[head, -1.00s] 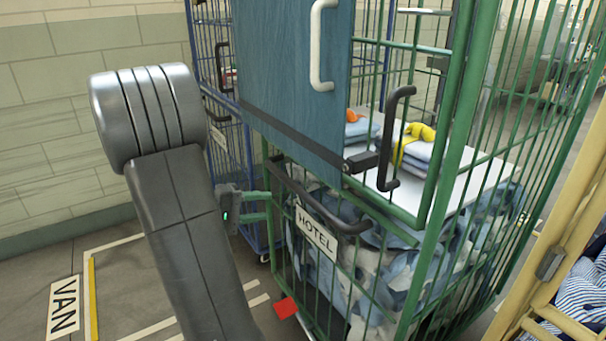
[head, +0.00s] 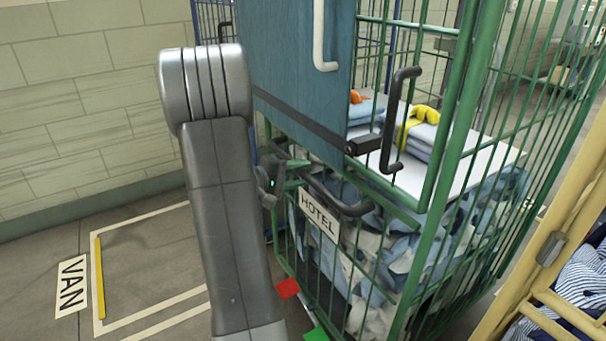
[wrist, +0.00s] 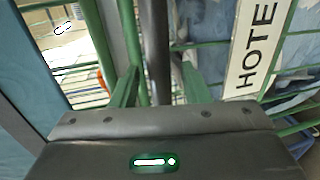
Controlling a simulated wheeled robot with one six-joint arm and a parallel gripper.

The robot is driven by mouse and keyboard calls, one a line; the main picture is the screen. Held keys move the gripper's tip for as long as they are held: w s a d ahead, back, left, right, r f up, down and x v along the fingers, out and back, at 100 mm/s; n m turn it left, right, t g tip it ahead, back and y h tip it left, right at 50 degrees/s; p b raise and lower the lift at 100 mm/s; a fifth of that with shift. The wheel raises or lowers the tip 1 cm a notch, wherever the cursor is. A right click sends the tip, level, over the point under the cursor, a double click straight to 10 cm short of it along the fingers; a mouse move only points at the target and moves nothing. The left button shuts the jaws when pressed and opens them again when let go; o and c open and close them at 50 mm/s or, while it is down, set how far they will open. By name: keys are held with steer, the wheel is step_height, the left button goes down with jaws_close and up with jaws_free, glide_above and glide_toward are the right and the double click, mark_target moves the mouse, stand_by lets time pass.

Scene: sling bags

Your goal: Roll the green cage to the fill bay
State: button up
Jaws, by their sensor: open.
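The green cage (head: 465,110) stands at the centre right, with a HOTEL sign (head: 319,215) on its front. Blue and white laundry fills its lower part. A black bar handle (head: 345,208) runs across the front above the sign. My gripper (head: 297,172) is at the left end of this handle. In the wrist view its two green fingers are open (wrist: 160,85), with the dark handle bar (wrist: 155,40) between them. I cannot tell whether they touch it. The HOTEL sign (wrist: 255,45) is at the right there. I cannot identify a fill bay.
A blue panel (head: 300,75) with a white handle covers the cage's upper left front. Folded linen (head: 420,137) lies on its white shelf (head: 475,165). A blue cage (head: 208,18) stands behind. A yellow frame (head: 555,215) is close at right. A VAN-marked floor bay (head: 150,260) is empty at left.

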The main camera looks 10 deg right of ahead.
steer(key=shift+x, duration=0.75)
jaws_close()
steer(key=shift+a+f, duration=0.1)
